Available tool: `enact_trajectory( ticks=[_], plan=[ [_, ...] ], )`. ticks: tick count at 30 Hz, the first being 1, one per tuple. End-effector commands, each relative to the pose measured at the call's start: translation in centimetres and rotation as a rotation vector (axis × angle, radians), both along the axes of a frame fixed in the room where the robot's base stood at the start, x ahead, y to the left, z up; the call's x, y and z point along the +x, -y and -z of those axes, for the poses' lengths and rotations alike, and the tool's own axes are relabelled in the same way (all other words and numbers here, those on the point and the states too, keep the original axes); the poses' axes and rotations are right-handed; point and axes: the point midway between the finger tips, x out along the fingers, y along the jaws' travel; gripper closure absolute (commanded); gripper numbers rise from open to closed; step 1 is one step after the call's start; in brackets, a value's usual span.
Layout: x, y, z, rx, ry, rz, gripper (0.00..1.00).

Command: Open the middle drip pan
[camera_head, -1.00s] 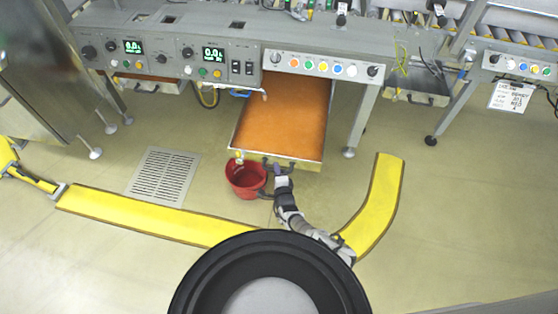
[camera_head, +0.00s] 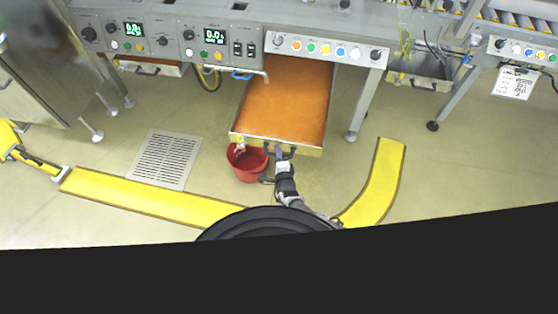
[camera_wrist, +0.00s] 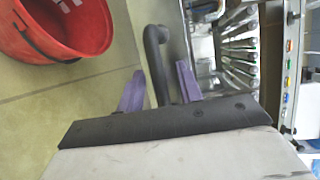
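The middle drip pan (camera_head: 284,106) is a long tray with an orange-brown bottom, pulled well out from under the grey machine. Its dark handle (camera_head: 281,151) is on the front face. My gripper (camera_head: 281,160) is at this handle in the head view, small and partly covered by the arm. In the wrist view, the two purple fingers of my gripper (camera_wrist: 160,85) stand apart on either side of the dark curved handle (camera_wrist: 156,58). A gap shows between the handle and the right finger.
A red bucket (camera_head: 248,168) stands on the floor beside the pan's front left corner and shows at upper left in the wrist view (camera_wrist: 62,35). Machine legs (camera_head: 367,100) stand right of the pan. Yellow floor strips (camera_head: 150,203) and a floor grate (camera_head: 164,159) lie nearby.

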Motion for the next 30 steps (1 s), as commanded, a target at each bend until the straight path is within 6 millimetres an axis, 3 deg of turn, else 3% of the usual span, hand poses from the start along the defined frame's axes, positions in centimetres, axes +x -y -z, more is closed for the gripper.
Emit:
enact_trajectory(
  ticks=[5, 19, 24, 30],
  plan=[
    [-1.8, 0.3, -0.8, 0.001, -0.001, 0.003, 0.64],
    [-10.9, 1.3, -2.5, 0.001, 0.0, 0.001, 0.64],
    [-12.7, 1.5, -2.6, 0.001, 0.0, -0.001, 0.64],
    [-13.4, 1.5, -2.5, 0.001, 0.001, 0.0, 0.64]
  ],
)
